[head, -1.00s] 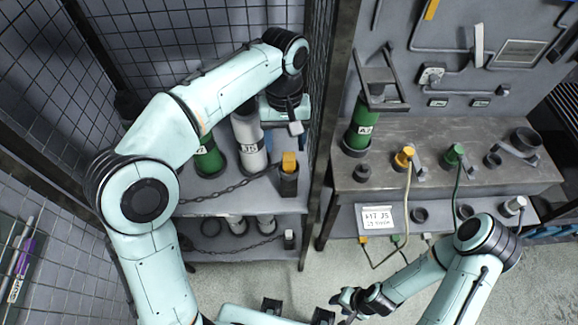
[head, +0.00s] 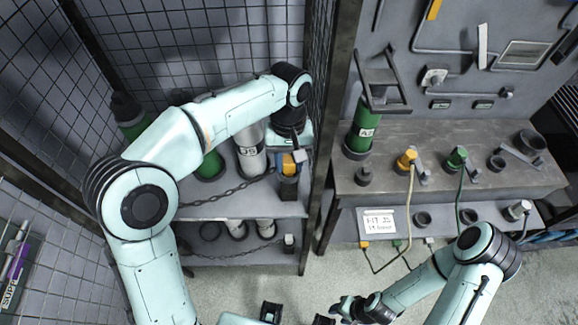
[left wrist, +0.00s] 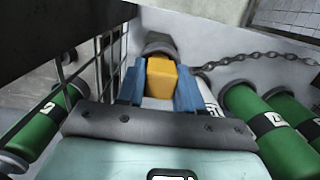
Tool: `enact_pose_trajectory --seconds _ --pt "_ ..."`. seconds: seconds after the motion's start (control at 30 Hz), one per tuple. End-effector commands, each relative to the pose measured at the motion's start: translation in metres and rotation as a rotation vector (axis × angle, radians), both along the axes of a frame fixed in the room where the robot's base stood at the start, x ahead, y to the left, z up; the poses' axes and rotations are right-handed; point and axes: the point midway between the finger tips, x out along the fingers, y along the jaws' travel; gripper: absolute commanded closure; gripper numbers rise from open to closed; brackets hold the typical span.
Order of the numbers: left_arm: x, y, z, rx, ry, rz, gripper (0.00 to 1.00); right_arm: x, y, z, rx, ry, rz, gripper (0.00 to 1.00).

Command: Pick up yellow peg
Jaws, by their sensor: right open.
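The yellow peg (head: 288,168) stands upright in a dark holder (head: 288,188) at the right front of the caged shelf. My left gripper (head: 290,157) is right above it, pointing down. In the left wrist view, the yellow peg (left wrist: 161,78) lies between the two blue fingers (left wrist: 160,88), with one finger along each side. Little or no gap shows, and I cannot tell whether they press on it. The peg's lower part is hidden in the holder. My right gripper (head: 345,308) is open and empty, low in front of the workbench.
Green and white cylinders (head: 250,155) stand behind a chain (head: 225,196) on the shelf. A dark post (head: 322,150) and mesh rise close right of the peg. The workbench (head: 440,185) holds another yellow-topped plug (head: 406,158) and a green cylinder (head: 364,130).

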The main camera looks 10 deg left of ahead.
Motion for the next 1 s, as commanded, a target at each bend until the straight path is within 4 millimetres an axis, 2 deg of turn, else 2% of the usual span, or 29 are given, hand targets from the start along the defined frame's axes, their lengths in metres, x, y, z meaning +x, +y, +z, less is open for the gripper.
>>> enact_pose_trajectory --seconds 0.47,0.57,0.9,1.0 --pt "0.0 0.003 0.007 -0.001 -0.003 0.0 0.98 0.0 0.0 0.0 0.0 0.0 0.0 0.57" --pt "-0.001 0.003 0.018 -0.001 -0.002 -0.001 0.98 0.002 0.0 0.003 0.0 -0.002 0.0 0.57" --pt "0.0 0.003 0.076 -0.002 -0.005 -0.001 0.98 0.013 0.0 0.019 0.0 -0.014 0.0 0.57" --pt "-0.007 0.026 0.07 0.0 -0.001 0.007 0.98 0.007 0.0 0.011 0.0 -0.008 0.001 0.57"
